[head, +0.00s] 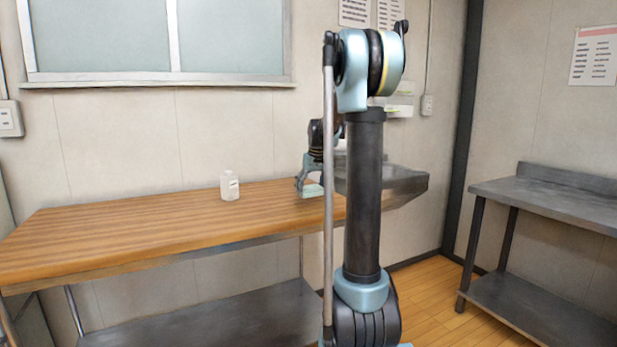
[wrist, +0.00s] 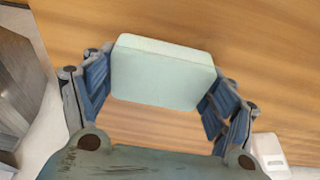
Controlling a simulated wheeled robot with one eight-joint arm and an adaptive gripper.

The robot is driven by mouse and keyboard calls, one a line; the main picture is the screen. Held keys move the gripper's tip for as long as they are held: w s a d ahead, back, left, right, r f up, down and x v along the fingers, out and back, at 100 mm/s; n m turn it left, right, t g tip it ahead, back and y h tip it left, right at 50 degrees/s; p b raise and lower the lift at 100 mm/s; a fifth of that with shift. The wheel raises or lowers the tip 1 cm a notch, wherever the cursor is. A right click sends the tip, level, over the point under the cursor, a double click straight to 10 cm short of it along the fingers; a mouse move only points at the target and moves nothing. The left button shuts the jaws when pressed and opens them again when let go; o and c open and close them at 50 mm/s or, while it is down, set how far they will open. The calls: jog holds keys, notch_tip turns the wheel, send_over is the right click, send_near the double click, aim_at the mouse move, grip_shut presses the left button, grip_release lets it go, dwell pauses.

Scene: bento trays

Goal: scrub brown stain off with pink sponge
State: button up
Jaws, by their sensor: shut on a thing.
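A pale mint-green block-shaped sponge (wrist: 163,72) sits between the two fingers of my gripper (wrist: 162,82) in the wrist view. No pink sponge shows. My gripper is shut on the green sponge, with a finger against each end. In the head view, my gripper (head: 306,182) is low at the right part of the wooden table (head: 130,228), and the sponge (head: 314,191) shows just under it, at or very near the tabletop. I see no brown stain in either view; part of the table is hidden behind my arm.
A white bottle (head: 230,186) stands on the table left of my gripper; it also shows in the wrist view (wrist: 268,150). A metal sink unit (head: 405,182) adjoins the table's right end. A grey metal table (head: 550,195) stands at the right. The table's left half is clear.

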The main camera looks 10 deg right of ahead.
aim_at(309, 186)
jog(key=shift+a+r, duration=0.2)
jog(key=shift+r, duration=2.5)
